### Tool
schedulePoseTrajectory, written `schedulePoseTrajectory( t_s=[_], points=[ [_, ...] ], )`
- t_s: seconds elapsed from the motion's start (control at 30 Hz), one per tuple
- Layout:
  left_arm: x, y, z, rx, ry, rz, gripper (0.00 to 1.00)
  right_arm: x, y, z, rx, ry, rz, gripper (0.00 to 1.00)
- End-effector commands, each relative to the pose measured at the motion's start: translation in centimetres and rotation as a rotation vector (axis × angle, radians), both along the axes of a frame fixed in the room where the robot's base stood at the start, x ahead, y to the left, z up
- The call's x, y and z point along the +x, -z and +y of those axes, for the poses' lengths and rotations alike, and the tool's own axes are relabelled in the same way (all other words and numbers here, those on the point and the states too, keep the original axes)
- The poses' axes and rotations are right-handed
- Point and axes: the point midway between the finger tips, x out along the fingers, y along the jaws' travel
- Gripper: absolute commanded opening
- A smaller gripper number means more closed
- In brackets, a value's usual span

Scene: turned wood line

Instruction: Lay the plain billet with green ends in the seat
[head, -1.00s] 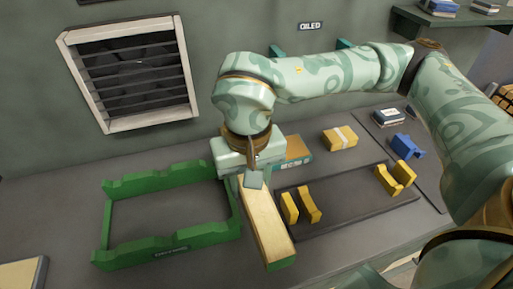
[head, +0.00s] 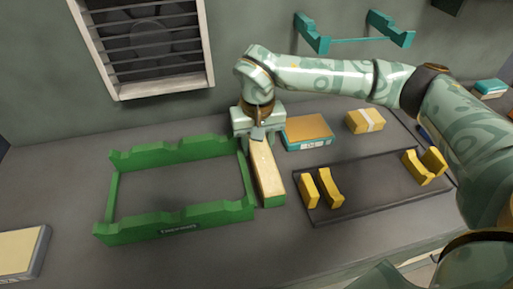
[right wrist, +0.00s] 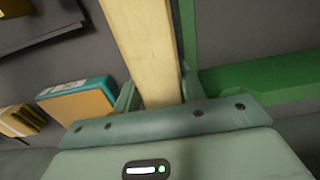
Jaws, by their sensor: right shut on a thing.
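The plain billet (head: 266,172) is a pale wooden bar with a green near end. Its far end is hidden in my right gripper (head: 257,133), which is shut on it. In the right wrist view the billet (right wrist: 145,45) runs away between the fingers (right wrist: 158,92). It lies along the right side of a green frame (head: 178,218) with notched front and back rails. I cannot tell whether the billet touches the frame or the bench. Two teal notched brackets (head: 390,30) are on the wall. My left gripper is out of view.
A dark tray (head: 365,195) with yellow notched blocks (head: 328,188) lies to the right. An orange-topped teal box (head: 308,131) and a yellow banded block (head: 365,121) stand behind it. A pale-topped slab (head: 20,250) is at the left. Inside the green frame the bench is bare.

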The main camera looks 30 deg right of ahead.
Motion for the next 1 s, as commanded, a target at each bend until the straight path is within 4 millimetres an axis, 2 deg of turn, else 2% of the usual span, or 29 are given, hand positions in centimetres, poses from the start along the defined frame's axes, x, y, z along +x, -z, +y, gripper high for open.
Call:
schedulePoseTrajectory(
  t_s=[0.03, 0.07, 0.4, 0.43, 0.5, 0.8, 0.87, 1.0],
  points=[
    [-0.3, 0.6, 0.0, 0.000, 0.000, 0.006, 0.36, 0.0, 1.2, 0.0, 0.002, 0.000, 0.003, 0.05],
    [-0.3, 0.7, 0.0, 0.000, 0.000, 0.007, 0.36, 0.0, 1.3, 0.0, 0.001, 0.000, 0.002, 0.05],
    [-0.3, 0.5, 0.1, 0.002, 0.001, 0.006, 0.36, 0.0, 1.3, 0.0, 0.000, -0.001, -0.003, 0.05],
    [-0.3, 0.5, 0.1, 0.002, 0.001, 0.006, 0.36, 0.0, 1.3, 0.0, 0.000, -0.001, -0.002, 0.49],
    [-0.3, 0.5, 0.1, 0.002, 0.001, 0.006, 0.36, 0.0, 1.3, 0.0, 0.000, -0.001, -0.002, 0.63],
    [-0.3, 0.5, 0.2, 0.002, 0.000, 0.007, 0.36, 0.0, 1.1, 0.0, 0.000, 0.000, -0.002, 0.63],
    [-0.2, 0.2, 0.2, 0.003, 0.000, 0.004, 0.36, 0.0, 0.4, 0.0, 0.000, 0.000, -0.005, 0.63],
    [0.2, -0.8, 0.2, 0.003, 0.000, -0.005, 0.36, 0.1, -2.5, 0.0, -0.001, 0.000, -0.010, 0.63]
  ],
)
